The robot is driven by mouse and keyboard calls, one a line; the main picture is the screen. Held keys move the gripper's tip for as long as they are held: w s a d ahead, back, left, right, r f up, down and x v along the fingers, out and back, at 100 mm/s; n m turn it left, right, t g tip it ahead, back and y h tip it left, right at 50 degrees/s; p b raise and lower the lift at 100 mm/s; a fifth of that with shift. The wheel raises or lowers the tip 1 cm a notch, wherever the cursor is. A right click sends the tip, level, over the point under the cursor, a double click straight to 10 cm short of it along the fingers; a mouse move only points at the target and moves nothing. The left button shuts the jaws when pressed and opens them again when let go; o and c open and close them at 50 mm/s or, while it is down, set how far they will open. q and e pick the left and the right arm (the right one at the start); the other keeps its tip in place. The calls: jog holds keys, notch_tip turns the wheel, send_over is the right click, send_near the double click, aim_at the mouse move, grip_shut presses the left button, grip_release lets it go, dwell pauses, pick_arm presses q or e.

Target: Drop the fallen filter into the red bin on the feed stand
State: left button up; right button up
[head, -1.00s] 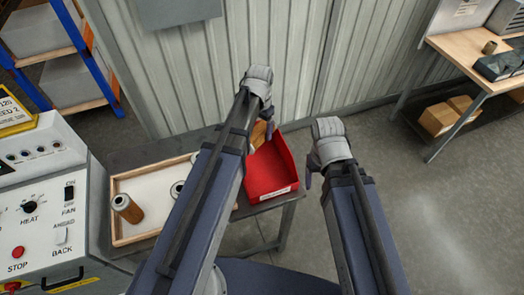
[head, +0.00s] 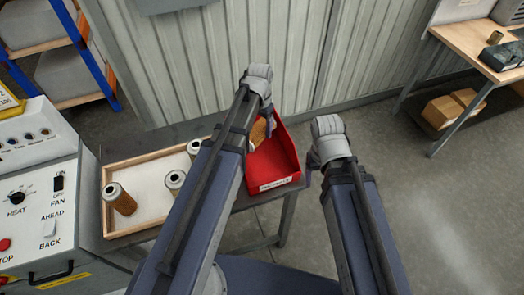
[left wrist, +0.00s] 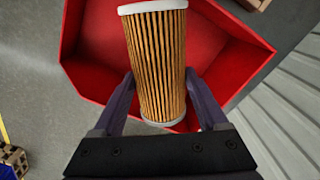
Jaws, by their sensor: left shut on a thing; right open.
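The fallen filter, a pleated tan cylinder with pale end caps (left wrist: 157,55), is between the fingers of my left gripper (left wrist: 160,88), which is shut on it. Part of it also shows in the head view (head: 259,131). The red bin (head: 283,175) stands on the dark feed stand (head: 248,200). In the left wrist view, the bin (left wrist: 90,75) lies under and around the filter. The filter is over the bin's opening; its height above the floor is hard to tell. My right gripper (head: 312,166) is open and empty, just right of the bin.
A control panel (head: 40,200) is at the left. A corrugated wall (head: 300,60) rises behind. A workbench (head: 470,42) is at the far right.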

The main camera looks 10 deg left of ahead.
pick_arm(q)
jog(key=o, duration=1.4)
jog(key=shift+c, duration=0.2)
jog(key=shift+r, duration=0.1)
notch_tip(320, 180, up, 8)
jog(key=p, duration=0.8)
jog(key=shift+f, duration=0.35)
notch_tip(320, 180, down, 6)
jog(key=b, duration=0.7)
jog(key=shift+f, duration=0.2)
jog(key=shift+f, duration=0.2)
